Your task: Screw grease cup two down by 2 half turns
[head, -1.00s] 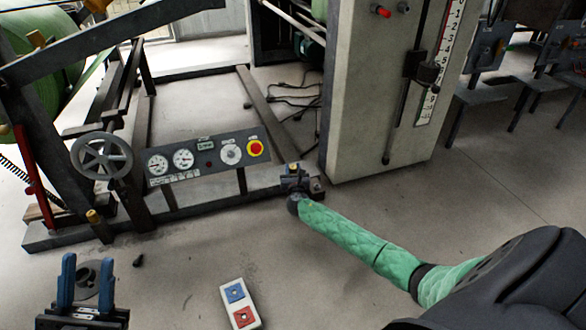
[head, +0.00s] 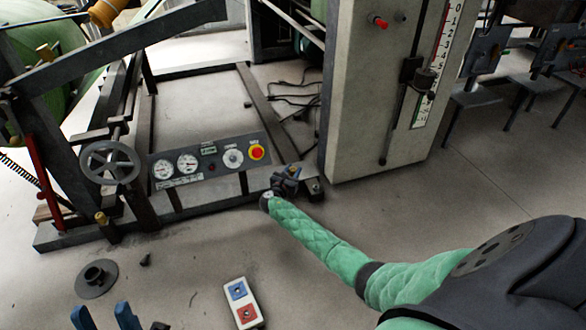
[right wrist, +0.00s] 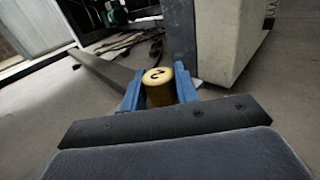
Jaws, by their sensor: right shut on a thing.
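Grease cup two is a brass-yellow cylinder (right wrist: 158,86) with a dark "2" on its top, in the middle of the right wrist view. My right gripper (right wrist: 159,92) has its blue fingers on either side of it and is shut on it. In the head view my right gripper (head: 287,180) is at the right end of the low machine rail, and the cup is hidden there. My left gripper (head: 103,316) shows only its two blue fingertips at the bottom left, apart, with nothing visible between them.
A gauge panel (head: 210,159) with a red button stands left of my right gripper. A handwheel (head: 110,162) and a brass-topped post (head: 101,218) are further left. A grey cabinet (head: 350,120) rises behind. A two-button box (head: 242,303) and a flanged disc (head: 96,279) lie on the floor.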

